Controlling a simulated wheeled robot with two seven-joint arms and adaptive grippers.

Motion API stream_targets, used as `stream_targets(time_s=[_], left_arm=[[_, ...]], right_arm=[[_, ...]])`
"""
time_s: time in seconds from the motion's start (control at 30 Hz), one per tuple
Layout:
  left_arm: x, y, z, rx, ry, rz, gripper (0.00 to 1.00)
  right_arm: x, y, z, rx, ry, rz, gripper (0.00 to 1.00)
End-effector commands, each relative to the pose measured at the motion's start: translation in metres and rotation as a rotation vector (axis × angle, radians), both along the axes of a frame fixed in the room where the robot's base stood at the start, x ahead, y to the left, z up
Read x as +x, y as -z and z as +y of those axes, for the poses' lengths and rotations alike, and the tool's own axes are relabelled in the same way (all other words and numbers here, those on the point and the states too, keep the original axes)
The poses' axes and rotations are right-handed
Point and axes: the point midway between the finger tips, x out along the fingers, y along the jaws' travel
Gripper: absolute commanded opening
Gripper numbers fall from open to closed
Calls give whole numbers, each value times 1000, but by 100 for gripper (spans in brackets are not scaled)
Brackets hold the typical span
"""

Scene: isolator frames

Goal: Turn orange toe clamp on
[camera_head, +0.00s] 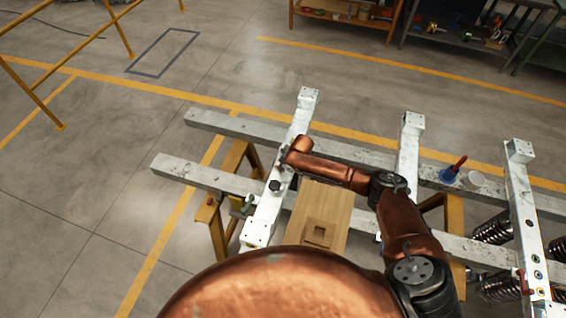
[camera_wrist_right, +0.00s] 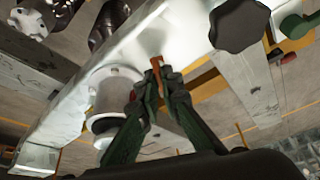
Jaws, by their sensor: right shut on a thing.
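In the right wrist view, the orange toe clamp (camera_wrist_right: 155,65) shows only as a small orange piece at the tips of my right gripper (camera_wrist_right: 158,82). The green fingers are closed together on it, in front of a white frame beam. The rest of the clamp is hidden or too small to tell. In the head view, my copper right arm reaches left to the left crossbar (camera_head: 262,222) of the white frame. The fingers there are mostly hidden behind the wrist. My left gripper is not in view.
A black knob (camera_head: 275,186) stands on the left crossbar, and it also shows in the wrist view (camera_wrist_right: 238,25). A green clamp (camera_head: 248,205) is beside it. A wooden board (camera_head: 320,212) lies under my arm.

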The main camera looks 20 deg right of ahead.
Motion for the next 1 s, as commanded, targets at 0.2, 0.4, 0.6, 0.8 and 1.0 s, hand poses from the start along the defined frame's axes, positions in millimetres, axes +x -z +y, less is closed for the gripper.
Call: stream_targets(time_s=[0.2,0.4,0.6,0.8,1.0], left_arm=[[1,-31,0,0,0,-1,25],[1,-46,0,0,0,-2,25],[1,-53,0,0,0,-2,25],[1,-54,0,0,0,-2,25],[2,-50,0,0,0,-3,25]], right_arm=[[-3,-2,5,5,207,6,0],[-3,0,6,3,398,6,0],[-3,1,7,4,588,7,0],[-3,3,8,2,772,7,0],[-2,4,9,3,930,7,0]])
